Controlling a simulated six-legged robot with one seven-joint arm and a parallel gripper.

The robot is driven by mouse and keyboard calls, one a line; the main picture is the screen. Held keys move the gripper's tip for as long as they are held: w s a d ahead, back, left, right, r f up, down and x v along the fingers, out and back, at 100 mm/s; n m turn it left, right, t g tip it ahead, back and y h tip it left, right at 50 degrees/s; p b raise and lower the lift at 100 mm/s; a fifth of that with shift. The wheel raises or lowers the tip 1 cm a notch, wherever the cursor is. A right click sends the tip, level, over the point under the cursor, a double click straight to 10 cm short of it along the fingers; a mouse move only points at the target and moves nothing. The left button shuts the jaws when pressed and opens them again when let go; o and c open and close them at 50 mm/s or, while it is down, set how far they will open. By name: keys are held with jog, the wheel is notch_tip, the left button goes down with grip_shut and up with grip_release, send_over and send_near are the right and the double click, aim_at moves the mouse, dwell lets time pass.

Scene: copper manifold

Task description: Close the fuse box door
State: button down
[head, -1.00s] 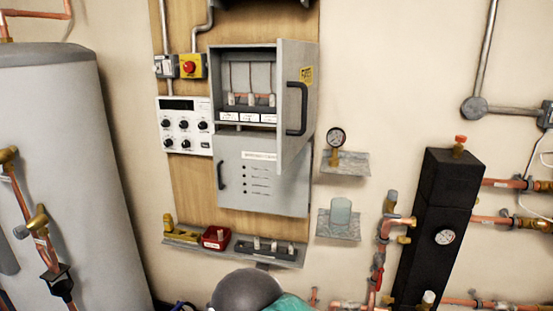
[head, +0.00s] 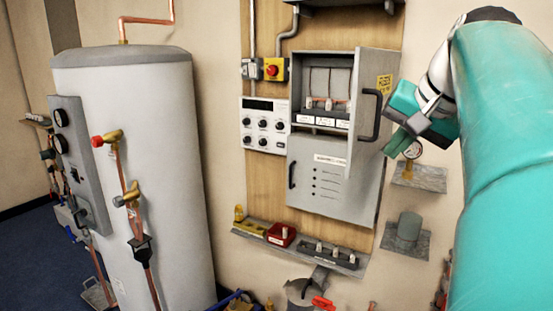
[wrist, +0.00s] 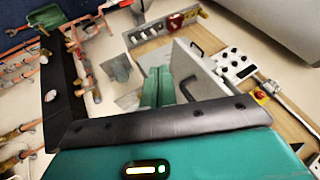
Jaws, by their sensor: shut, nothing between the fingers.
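The fuse box (head: 318,76) is the upper grey cabinet on the wooden board. Its front is open and shows wires and a row of labelled fuses. Its grey door (head: 388,60) stands swung open at the right side, with a dark handle (head: 371,116) and a yellow label. My gripper (head: 392,147) is just right of the door in the head view, near the handle's height, with nothing held. Whether it touches the door cannot be told. Its teal fingers (wrist: 158,88) are together in the wrist view, close to grey panels.
A closed grey cabinet (head: 330,178) sits below. A knob panel (head: 264,125) is to the left. A gauge on a shelf (head: 419,177) and a cup-like piece (head: 409,226) are below my gripper. A shelf (head: 300,248) holds small parts. A tank (head: 150,180) stands left.

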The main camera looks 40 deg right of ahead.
jog(key=s+d+r, duration=0.1)
send_near(352, 175)
jog(key=shift+m, duration=0.3)
jog(key=shift+x, duration=2.45)
jog(key=shift+d, duration=0.1)
